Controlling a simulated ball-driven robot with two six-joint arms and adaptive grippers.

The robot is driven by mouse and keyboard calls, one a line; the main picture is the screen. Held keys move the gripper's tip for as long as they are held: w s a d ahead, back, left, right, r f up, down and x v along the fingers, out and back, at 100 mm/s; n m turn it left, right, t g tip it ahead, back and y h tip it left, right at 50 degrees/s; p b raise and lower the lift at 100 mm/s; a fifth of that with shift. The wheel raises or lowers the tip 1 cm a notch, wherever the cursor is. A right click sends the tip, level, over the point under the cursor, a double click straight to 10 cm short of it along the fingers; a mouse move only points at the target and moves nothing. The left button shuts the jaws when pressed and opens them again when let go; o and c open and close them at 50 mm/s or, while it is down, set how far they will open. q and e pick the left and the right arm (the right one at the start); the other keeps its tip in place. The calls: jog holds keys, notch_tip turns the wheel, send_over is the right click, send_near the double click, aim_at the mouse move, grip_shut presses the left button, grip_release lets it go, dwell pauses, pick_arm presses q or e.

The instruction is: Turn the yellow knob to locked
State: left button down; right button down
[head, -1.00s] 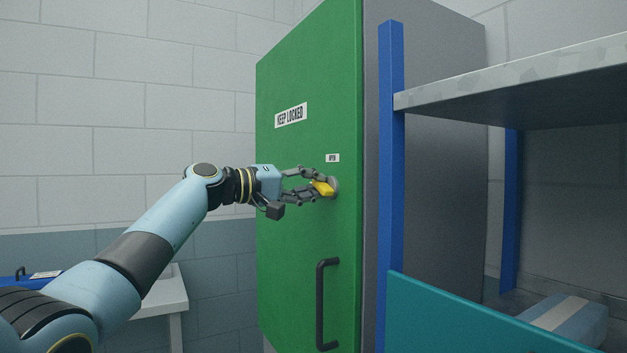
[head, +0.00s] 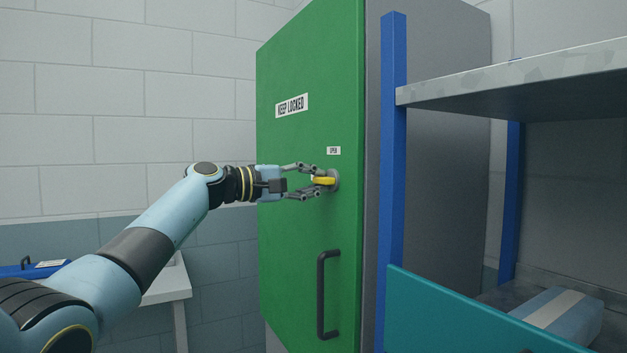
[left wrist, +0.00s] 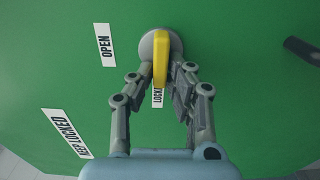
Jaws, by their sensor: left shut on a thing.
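The yellow knob (head: 324,181) sits on a round grey base on the green cabinet door (head: 300,225). It lies about level in the head view. My left gripper (head: 318,181) is shut on the knob, with a finger on either side of it. In the left wrist view the knob (left wrist: 160,60) stands between the fingertips (left wrist: 160,78), and its lower end lies over the partly hidden "LOCKED" label (left wrist: 157,97). The "OPEN" label (head: 333,151) is above the knob in the head view. My right gripper is in neither view.
A black door handle (head: 322,295) is below the knob. A "KEEP LOCKED" sign (head: 292,105) is higher on the door. A blue-post shelf (head: 392,160) with a teal panel (head: 450,315) stands close at the right. A white table (head: 170,285) is at the lower left.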

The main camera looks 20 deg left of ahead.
pick_arm(q)
jog(key=c, duration=1.3)
grip_release()
jog(key=shift+a, duration=0.1)
jog(key=shift+s, duration=0.1)
jog(key=v, duration=1.1)
jog(key=shift+s+a, duration=0.25)
jog(key=shift+s, duration=0.05)
jog(key=shift+f, duration=0.1)
